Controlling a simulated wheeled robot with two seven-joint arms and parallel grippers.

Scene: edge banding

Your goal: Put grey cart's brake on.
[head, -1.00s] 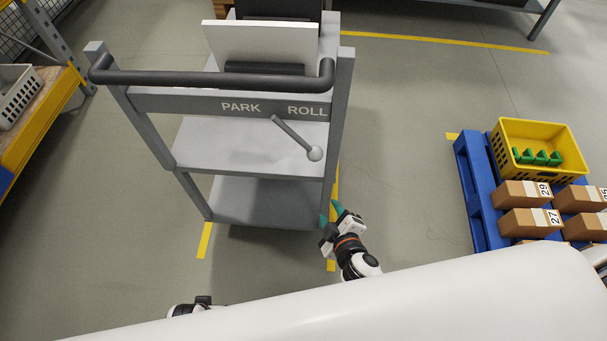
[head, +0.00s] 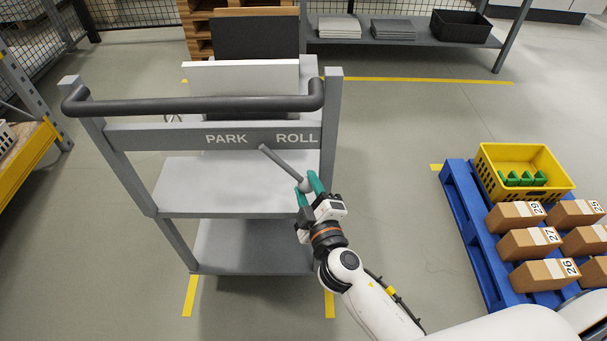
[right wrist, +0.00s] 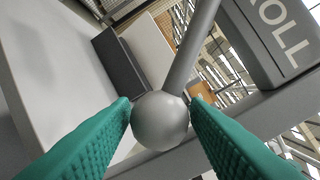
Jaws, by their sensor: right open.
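The grey cart (head: 184,187) stands ahead, with a dark push handle (head: 195,104) across its top. Its panel reads PARK on the left and ROLL on the right. The grey brake lever (head: 282,163) slants down and right from the panel, its ball end on the ROLL side. My right gripper (head: 309,189) is open at the ball. In the right wrist view the ball (right wrist: 160,121) sits between the two green fingertips (right wrist: 160,115), very close to both; I cannot tell whether they touch it. My left gripper is not in view.
A blue pallet (head: 466,228) with numbered cartons (head: 525,243) and a yellow crate (head: 523,170) stands to the right. A yellow-edged rack (head: 30,165) is at the left. White and dark panels (head: 240,76) stand on the cart. Floor between cart and pallet is clear.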

